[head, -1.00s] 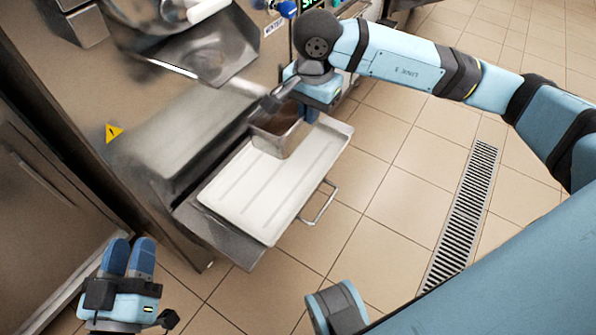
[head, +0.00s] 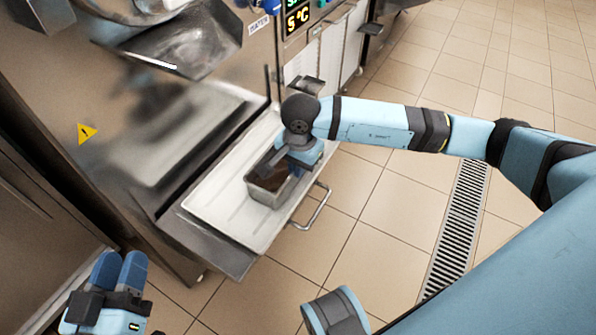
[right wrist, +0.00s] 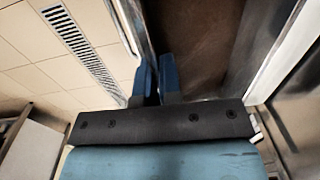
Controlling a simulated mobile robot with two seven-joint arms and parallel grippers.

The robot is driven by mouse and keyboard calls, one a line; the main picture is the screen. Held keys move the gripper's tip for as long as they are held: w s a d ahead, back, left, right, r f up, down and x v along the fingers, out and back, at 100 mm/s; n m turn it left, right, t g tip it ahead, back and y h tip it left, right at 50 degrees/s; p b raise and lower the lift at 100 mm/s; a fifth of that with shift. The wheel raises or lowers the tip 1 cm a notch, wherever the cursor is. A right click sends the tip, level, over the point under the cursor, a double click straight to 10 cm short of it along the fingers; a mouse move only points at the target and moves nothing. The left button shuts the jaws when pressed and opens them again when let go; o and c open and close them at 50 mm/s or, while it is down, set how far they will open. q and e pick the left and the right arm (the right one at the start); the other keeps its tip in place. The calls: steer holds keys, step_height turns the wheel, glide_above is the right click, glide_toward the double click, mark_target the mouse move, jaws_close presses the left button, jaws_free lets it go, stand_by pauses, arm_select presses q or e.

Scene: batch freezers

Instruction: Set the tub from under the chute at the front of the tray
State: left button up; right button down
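The tub (head: 262,194) is a rectangular metal pan with brown contents. In the head view it is over the white tray (head: 213,205), beside the edge with the handle; whether it touches the tray is hard to tell. My right gripper (head: 293,171) is at the tub's right side. In the right wrist view its two blue fingers (right wrist: 158,82) close on the tub's wall, with the brown contents (right wrist: 203,40) to their right. My left gripper (head: 119,268) is shut and empty at the lower left, apart from the tray. The metal chute (head: 190,45) is above and behind the tray.
The freezer front (head: 60,90) with a yellow warning sign (head: 87,133) rises behind the tray. A metal handle (head: 314,209) sticks out from the tray's front. A floor drain (head: 457,225) runs along the right. The tiled floor there is clear.

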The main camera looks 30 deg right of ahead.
steer(key=shift+f, duration=0.6)
arm_select(q)
steer(key=shift+f, duration=0.3)
arm_select(e)
steer(key=c, duration=1.3)
jaws_free()
